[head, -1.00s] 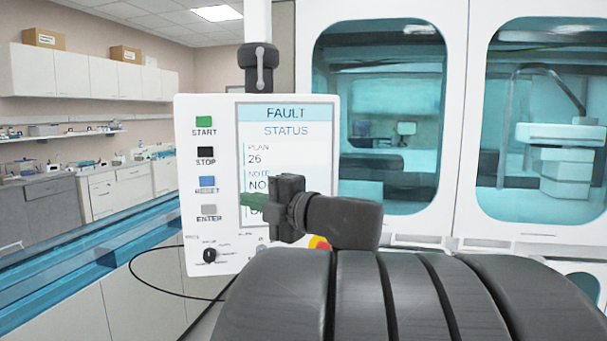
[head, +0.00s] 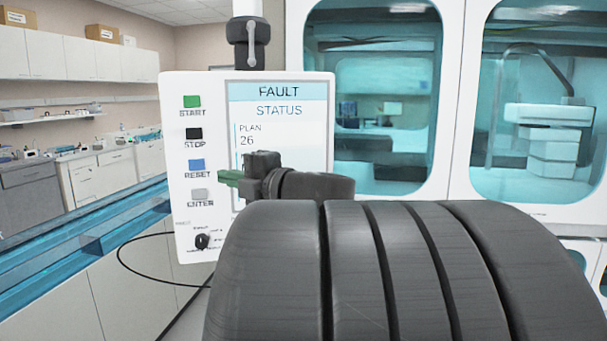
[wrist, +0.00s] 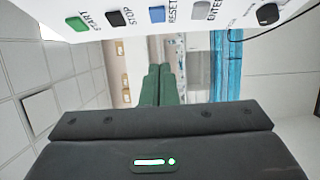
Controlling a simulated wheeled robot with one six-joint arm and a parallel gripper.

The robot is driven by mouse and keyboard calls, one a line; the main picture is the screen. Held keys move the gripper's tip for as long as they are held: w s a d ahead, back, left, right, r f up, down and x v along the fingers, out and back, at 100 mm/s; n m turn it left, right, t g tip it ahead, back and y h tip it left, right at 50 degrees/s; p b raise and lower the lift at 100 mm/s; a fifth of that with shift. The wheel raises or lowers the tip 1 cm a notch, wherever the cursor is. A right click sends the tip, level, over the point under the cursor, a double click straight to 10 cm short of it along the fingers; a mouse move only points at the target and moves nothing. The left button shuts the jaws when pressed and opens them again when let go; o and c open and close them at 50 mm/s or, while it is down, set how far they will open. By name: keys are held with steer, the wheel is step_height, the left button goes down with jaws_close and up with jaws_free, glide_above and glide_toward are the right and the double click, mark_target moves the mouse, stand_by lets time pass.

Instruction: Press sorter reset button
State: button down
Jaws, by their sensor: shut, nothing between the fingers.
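The control panel (head: 213,228) is white and stands upright, with a screen (head: 278,105) that reads FAULT, STATUS, PLAN 26. The blue RESET button (head: 197,165) is third down in the button column at its left; it also shows at the top of the wrist view (wrist: 157,14). My gripper (head: 227,177) is shut and empty, its green fingers pointing left across the panel's face. In the head view the tips appear just right of and slightly below the RESET button. In the wrist view the green fingers (wrist: 157,72) sit below the button, apart from it in the picture.
A green START button (head: 192,101) and a black STOP button (head: 194,133) are above RESET; a grey ENTER button (head: 199,195) is below. A black knob (head: 202,241) and a cable (head: 135,265) are lower. A blue track (head: 90,245) runs at left.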

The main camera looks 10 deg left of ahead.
glide_toward(191, 166)
steer(key=s+a, duration=0.2)
steer(key=a, duration=0.1)
steer(key=w, duration=0.1)
steer(key=w+a+p, duration=0.1)
steer(key=w, duration=0.1)
steer(key=shift+w+a, duration=0.1)
steer(key=shift+a, duration=0.25)
steer(key=shift+w+a, duration=0.25)
steer(key=shift+w, duration=0.35)
